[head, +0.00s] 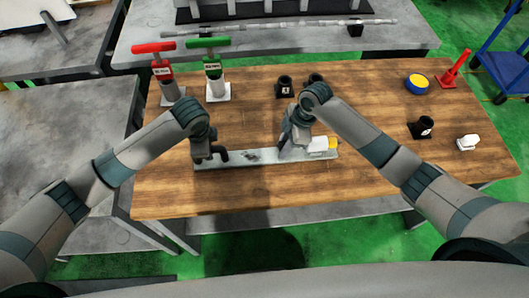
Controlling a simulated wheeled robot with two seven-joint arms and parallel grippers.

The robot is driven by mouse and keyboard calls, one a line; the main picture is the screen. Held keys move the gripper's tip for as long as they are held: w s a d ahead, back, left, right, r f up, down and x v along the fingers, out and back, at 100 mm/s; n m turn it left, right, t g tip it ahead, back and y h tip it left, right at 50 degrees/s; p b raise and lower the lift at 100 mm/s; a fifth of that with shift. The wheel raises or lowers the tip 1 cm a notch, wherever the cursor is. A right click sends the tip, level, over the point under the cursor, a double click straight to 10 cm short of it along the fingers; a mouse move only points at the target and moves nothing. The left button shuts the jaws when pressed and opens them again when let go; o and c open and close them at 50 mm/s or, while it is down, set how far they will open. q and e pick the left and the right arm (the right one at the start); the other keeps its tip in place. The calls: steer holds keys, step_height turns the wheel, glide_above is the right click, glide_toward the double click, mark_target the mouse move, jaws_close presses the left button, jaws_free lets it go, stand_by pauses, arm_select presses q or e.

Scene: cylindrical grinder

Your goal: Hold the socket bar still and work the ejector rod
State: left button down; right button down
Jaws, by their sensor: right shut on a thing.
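The long flat grey bar (238,159), which I take as the socket bar, lies across the front of the wooden table. My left gripper (213,157) is down at its left end; whether its dark fingers are closed on the bar is unclear. My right gripper (291,149) is low over the right half of the bar, shut, and seems to hold the white piece with a yellow end (320,145). The arm partly hides that contact. I cannot tell for certain which part is the ejector rod.
A red T-handle (155,47) and a green T-handle (202,43) stand in pale bases at the back left. Black holders (284,87) stand behind my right gripper. A yellow-and-blue round item (417,83), a black cup (421,128) and a white block (467,142) are at right.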

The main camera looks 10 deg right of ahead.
steer(key=shift+d, duration=0.75)
arm_select(q)
steer(key=shift+a, duration=0.1)
arm_select(e)
steer(key=shift+d, duration=0.7)
steer(key=shift+w+d, duration=0.1)
steer(key=c, duration=1.4)
jaws_free()
steer(key=shift+o, duration=0.2)
steer(key=shift+r, duration=0.2)
steer(key=shift+r, duration=3.85)
